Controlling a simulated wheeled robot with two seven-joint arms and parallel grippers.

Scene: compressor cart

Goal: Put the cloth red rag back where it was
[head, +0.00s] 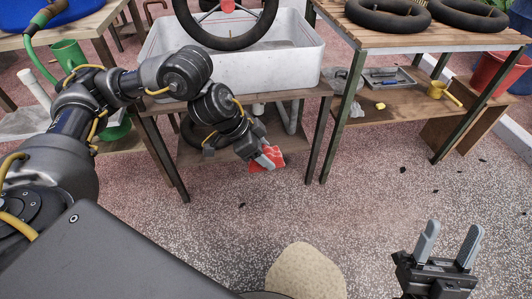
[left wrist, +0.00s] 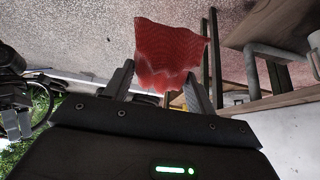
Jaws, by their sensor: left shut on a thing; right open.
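The red cloth rag (head: 268,160) hangs from my left gripper (head: 262,154) in the head view, in front of the low shelf under the white tub. In the left wrist view the rag (left wrist: 168,50) spreads out beyond the fingertips of my left gripper (left wrist: 162,88), which is shut on it. Part of the rag between the fingers is hidden. My right gripper (head: 450,240) is open and empty at the lower right of the head view, above the floor.
A white tub (head: 235,70) with a wheel (head: 228,40) stands on a bench. At right, a wooden table (head: 440,38) holds black tyres. The middle floor is clear.

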